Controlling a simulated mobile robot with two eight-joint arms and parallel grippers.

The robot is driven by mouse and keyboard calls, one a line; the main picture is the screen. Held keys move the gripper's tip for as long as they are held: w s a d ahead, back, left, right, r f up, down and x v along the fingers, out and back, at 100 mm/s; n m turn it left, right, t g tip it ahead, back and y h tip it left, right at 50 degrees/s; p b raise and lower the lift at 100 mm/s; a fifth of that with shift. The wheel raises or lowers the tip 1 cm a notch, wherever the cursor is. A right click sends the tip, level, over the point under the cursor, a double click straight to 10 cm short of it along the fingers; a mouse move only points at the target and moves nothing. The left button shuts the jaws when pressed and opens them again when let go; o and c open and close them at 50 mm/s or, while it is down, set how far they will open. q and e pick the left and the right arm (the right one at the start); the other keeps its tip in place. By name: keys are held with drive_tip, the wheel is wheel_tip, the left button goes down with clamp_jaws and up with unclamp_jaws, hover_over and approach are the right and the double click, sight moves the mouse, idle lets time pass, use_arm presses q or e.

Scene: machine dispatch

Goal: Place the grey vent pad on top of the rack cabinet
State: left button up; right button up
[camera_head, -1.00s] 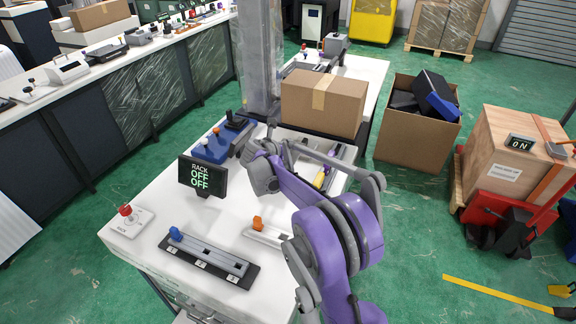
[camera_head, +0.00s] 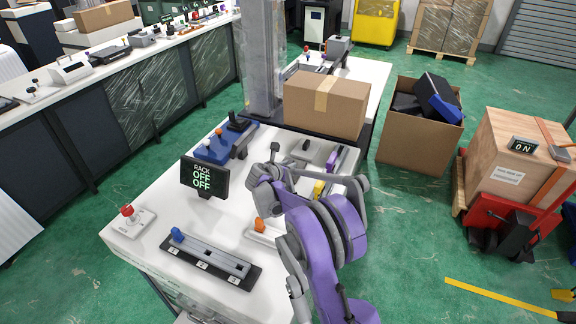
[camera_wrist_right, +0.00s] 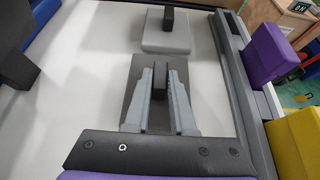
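Two grey pads, each with a black upright handle, lie on the white worktop. A lighter grey pad (camera_wrist_right: 166,42) is farther out in the right wrist view and shows in the head view as a grey pad (camera_head: 312,153). A darker flat grey pad (camera_wrist_right: 142,72) is nearer, under my right gripper (camera_wrist_right: 160,75). The right fingers flank its handle closely; contact cannot be made out. In the head view my right arm hides the darker pad and the fingertips. My left gripper is not in view. I cannot single out the rack cabinet; a small display (camera_head: 204,178) reads "RACK OFF OFF".
A purple block (camera_wrist_right: 268,55) and a yellow block (camera_wrist_right: 300,140) stand along the grey rail on the right. A cardboard box (camera_head: 325,105) and a tall grey column (camera_head: 257,60) stand behind. A slotted strip with a blue knob (camera_head: 210,262) lies at the front.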

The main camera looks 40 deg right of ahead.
drive_tip(key=o, duration=0.4)
drive_tip(key=shift+r, duration=0.25)
drive_tip(key=v, duration=1.2)
